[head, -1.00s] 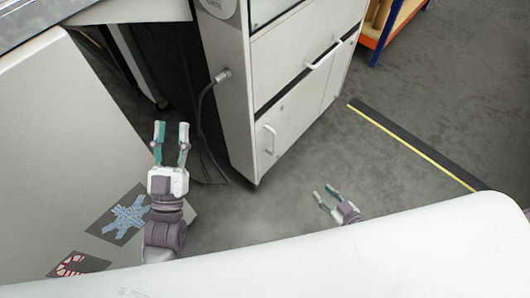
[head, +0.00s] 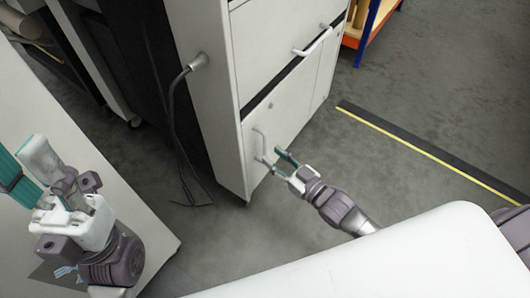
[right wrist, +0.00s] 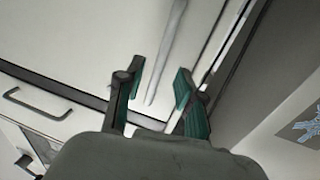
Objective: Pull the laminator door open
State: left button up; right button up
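The laminator (head: 205,95) is a pale grey cabinet. Its lower door (head: 288,122) looks shut and has a vertical white bar handle (head: 258,143) near its left edge. My right gripper (head: 271,157) is at the lower part of this handle, fingers open. In the right wrist view the grey handle bar (right wrist: 172,45) runs between the two spread teal fingers (right wrist: 160,70); I cannot tell whether they touch it. The door's pale face (right wrist: 95,40) fills the upper left there. My left gripper (head: 27,170) is raised at the left, open and empty, away from the laminator.
Another handle (head: 313,42) is on the panel above. A cable (head: 172,120) hangs from the laminator's side. A pale panel (head: 75,120) stands at the left. Yellow-edged black strip (head: 430,153) lies on the floor.

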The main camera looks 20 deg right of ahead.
aim_at(265, 150)
jog(key=shift+b+x, duration=0.5)
jog(key=shift+x, duration=1.65)
jog(key=shift+c, duration=0.3)
grip_shut()
jog(key=shift+d, duration=0.1)
